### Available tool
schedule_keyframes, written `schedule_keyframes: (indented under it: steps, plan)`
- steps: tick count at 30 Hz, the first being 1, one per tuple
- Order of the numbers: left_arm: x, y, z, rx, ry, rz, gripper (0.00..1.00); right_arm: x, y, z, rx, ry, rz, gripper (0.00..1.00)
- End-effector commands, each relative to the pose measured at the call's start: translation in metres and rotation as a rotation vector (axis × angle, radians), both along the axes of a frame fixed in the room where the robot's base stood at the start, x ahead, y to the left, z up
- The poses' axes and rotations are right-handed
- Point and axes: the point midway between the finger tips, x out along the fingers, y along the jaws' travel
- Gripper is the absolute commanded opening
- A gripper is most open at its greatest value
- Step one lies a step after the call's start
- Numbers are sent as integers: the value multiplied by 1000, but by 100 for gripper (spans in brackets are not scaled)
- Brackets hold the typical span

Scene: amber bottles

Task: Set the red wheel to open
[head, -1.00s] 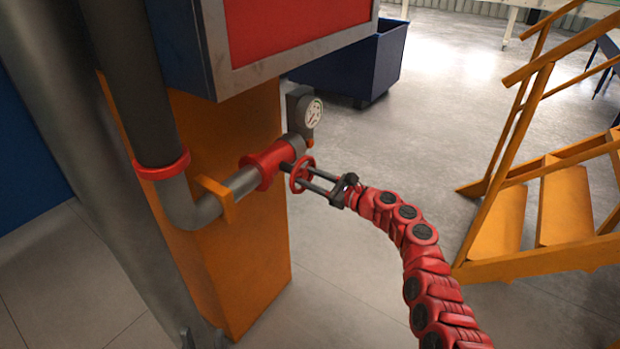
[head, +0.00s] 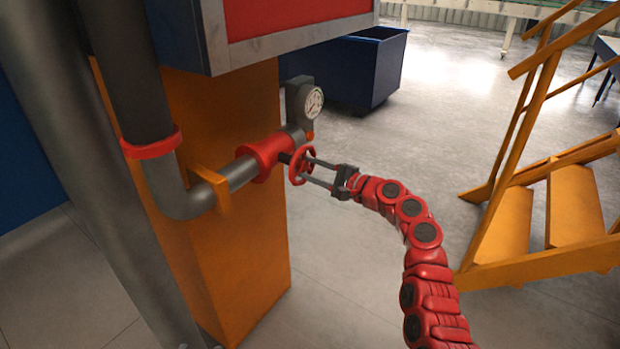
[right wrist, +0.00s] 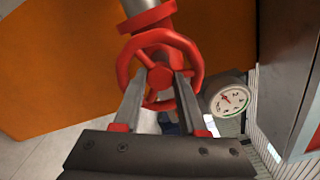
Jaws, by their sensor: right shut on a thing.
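The red wheel (head: 294,173) is a small spoked handwheel on a valve with a red flange (head: 264,158), on a grey pipe fixed to the orange column. My right gripper (head: 308,169) reaches it from the right and is shut on the wheel. In the right wrist view the wheel (right wrist: 191,55) is straight ahead, with the two fingers of the right gripper (right wrist: 160,84) on either side of its hub. I cannot tell from these frames how far open the valve is. My left gripper is not in view.
A round white pressure gauge (head: 313,103) sits just above the valve, also in the right wrist view (right wrist: 228,98). The orange column (head: 245,250) stands behind the pipe (head: 190,197). A blue bin (head: 345,70) is at the back; orange stairs (head: 500,225) are at right. Floor between is clear.

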Motion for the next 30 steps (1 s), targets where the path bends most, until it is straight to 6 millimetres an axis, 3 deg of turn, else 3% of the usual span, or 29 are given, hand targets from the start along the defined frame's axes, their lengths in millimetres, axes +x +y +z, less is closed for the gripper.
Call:
schedule_keyframes:
  steps: [3,30]
  plan:
    - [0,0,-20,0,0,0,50,0,0,-7,-67,-90,2,0]
    - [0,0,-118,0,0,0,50,0,1,-7,-553,-757,4,0]
